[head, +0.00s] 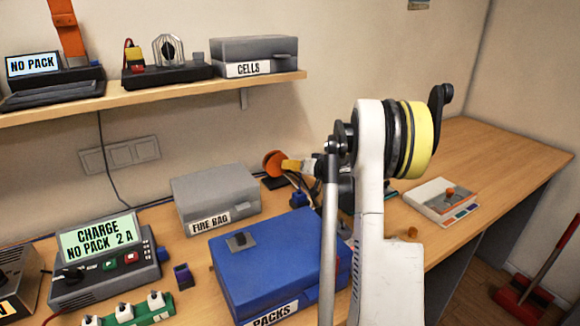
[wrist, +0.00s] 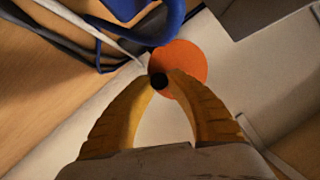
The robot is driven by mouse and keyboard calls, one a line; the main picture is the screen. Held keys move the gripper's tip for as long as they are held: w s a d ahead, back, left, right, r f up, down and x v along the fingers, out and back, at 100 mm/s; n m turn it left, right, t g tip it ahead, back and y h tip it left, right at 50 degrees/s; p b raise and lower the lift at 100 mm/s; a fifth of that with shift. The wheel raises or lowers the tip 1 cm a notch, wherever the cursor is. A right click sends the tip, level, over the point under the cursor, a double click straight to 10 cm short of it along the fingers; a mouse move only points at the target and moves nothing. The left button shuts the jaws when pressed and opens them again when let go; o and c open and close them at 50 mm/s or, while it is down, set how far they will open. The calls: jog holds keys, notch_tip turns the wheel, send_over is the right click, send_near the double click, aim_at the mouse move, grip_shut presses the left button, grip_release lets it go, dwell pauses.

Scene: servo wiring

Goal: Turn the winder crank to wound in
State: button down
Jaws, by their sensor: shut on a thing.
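The winder shows as an orange disc (head: 272,160) above a small dark base on the bench, behind the blue case. In the wrist view the orange disc (wrist: 187,66) lies just beyond my fingertips. A dark round crank knob (wrist: 158,81) sits at the disc's near left edge. My gripper (head: 287,165), with yellow fingers, reaches the disc from the right. In the wrist view my gripper (wrist: 163,82) is shut on the knob, with its fingertips close together there. The rest of the crank and any wound-in marking are hidden or too small to read.
A blue PACKS case (head: 265,270) stands in front, and a grey FIRE BAG box (head: 215,190) stands left of the winder. Blue and grey cables (wrist: 130,35) run close by my fingers. A shelf (head: 150,97) hangs above.

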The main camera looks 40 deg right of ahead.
jog(key=shift+f+m+y, duration=0.3)
jog(key=shift+m+y, duration=0.2)
jog(key=shift+m, duration=0.2)
jog(key=shift+t, duration=0.3)
jog(key=c, duration=1.3)
grip_release()
jog(key=shift+s, duration=0.1)
jog(key=v, duration=1.1)
jog(key=shift+s+r, duration=0.2)
jog(key=shift+s, duration=0.15)
